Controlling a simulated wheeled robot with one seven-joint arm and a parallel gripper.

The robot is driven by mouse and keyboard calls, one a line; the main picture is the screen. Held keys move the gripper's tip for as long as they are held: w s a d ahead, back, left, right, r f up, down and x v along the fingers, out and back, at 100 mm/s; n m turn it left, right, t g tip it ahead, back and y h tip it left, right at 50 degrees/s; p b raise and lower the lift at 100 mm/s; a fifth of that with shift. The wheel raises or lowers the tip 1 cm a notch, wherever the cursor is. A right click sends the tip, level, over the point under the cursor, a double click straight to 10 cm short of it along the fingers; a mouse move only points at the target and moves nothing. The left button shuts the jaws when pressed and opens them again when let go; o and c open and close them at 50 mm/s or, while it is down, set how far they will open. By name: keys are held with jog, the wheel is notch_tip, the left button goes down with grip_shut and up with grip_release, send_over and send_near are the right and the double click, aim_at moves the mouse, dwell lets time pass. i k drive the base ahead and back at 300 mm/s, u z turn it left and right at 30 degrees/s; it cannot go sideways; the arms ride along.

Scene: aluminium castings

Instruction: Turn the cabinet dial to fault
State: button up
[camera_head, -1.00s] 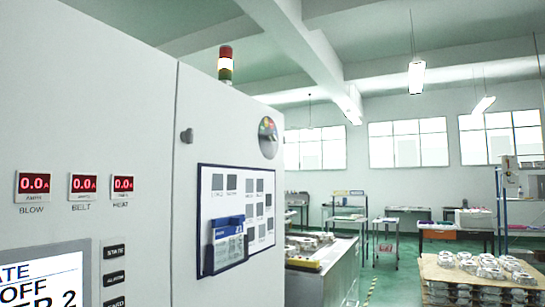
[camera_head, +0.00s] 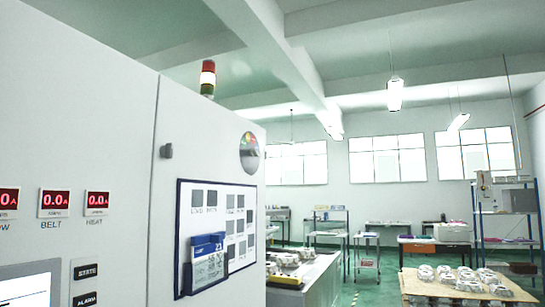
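The cabinet (camera_head: 110,120) is a large pale grey-white box filling the left of the head view. A round dial (camera_head: 249,152) with coloured marks, green and red among them, sits high on the cabinet's right part, near its far edge. It is small and seen at a slant, so I cannot read its setting. My gripper is not in view.
The cabinet carries red displays (camera_head: 54,203), a screen (camera_head: 30,284), a small latch (camera_head: 166,151), a framed board (camera_head: 230,197) with a blue-white holder (camera_head: 207,260), and a signal tower (camera_head: 208,78). Castings (camera_head: 458,277) lie on a table at right. Floor (camera_head: 372,290) shows between tables.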

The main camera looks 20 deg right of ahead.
aim_at(253, 152)
jog(key=z, duration=1.2)
jog(key=i, duration=3.4)
jog(key=u, duration=4.7)
